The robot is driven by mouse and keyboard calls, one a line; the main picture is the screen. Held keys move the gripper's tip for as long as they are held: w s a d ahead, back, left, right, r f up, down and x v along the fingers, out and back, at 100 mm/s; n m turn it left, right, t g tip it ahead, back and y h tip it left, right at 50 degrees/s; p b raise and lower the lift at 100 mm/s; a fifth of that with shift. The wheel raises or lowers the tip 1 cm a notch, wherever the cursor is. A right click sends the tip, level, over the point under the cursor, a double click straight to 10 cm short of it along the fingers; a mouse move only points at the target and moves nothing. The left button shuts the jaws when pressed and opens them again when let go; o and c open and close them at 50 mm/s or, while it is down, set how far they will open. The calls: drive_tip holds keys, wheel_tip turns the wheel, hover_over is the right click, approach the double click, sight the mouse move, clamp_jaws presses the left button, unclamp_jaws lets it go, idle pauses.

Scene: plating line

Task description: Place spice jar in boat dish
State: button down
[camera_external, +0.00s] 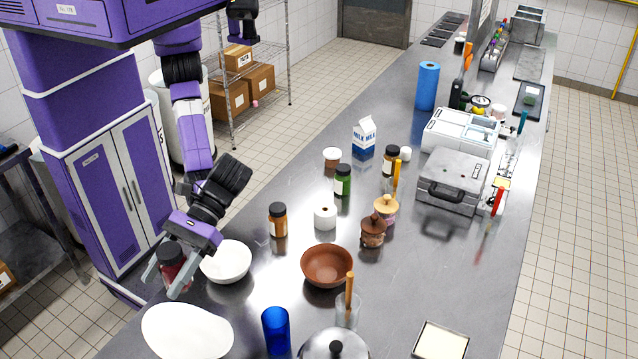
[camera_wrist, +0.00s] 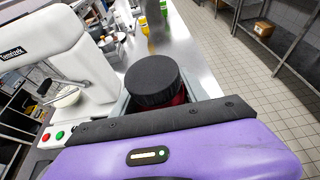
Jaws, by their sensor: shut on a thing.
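My gripper (camera_external: 166,283) is shut on a spice jar (camera_external: 173,262) with dark red contents, at the near left edge of the counter. In the wrist view the jar's black lid (camera_wrist: 153,80) shows between the fingers, with a little red below it. The jar looks roughly upright; whether it touches the counter is hard to tell. A large white oval dish (camera_external: 187,333), which looks like the boat dish, lies at the bottom left, just in front of my gripper in the external view. Its inside looks empty.
A white bowl (camera_external: 226,264) stands right beside my gripper. A brown bowl (camera_external: 326,266), a blue cup (camera_external: 276,331) and an orange jar (camera_external: 278,221) stand farther right. A white stand mixer (camera_wrist: 62,60) fills the wrist view's left side.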

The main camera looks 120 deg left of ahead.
wheel_tip(320, 180, down, 16)
idle(0.5)
drive_tip(key=shift+f, duration=0.3)
drive_tip(key=shift+f, duration=0.35)
drive_tip(key=c, duration=0.6)
unclamp_jaws()
drive_tip(key=shift+f, duration=0.1)
drive_tip(key=v, duration=0.8)
drive_tip(key=r+v, duration=0.1)
drive_tip(key=v, duration=0.3)
drive_tip(key=shift+a, duration=0.1)
